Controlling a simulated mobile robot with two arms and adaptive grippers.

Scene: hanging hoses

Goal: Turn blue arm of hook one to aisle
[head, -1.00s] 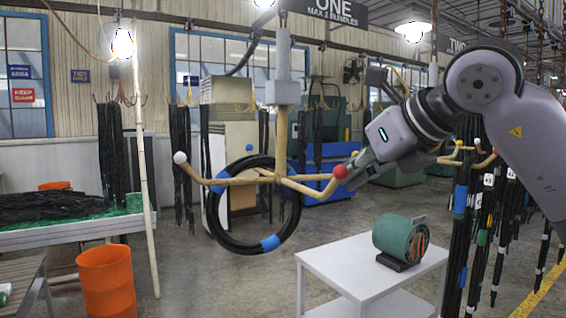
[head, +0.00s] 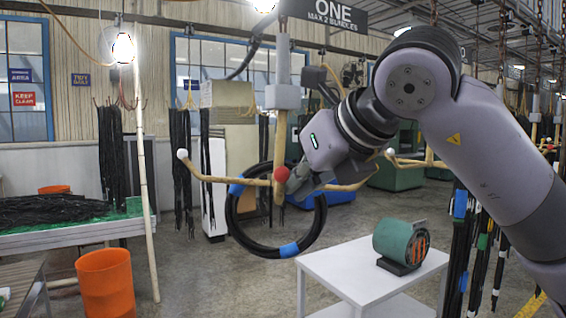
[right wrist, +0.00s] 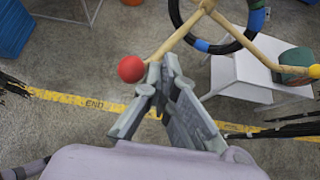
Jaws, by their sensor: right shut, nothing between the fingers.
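Hook one (head: 279,135) hangs under the sign ONE (head: 335,13), with wooden arms spreading from its post. Its white-tipped arm (head: 208,180) points left. Its red ball (head: 281,174) is in front of the post; the ball also shows in the right wrist view (right wrist: 131,69). A yellow ball (right wrist: 315,71) shows at right there. I cannot make out a blue tip. A black hose loop (head: 237,232) with blue bands hangs at the hook. My right gripper (head: 292,188) is shut and empty, just right of the red ball; contact is unclear (right wrist: 160,70). My left gripper is not in view.
A white table (head: 330,265) with a green motor (head: 393,242) stands below right. An orange bin (head: 106,282) and a pale upright pole (head: 143,180) are at left. More hoses (head: 480,250) hang at right. Floor between pole and table is open.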

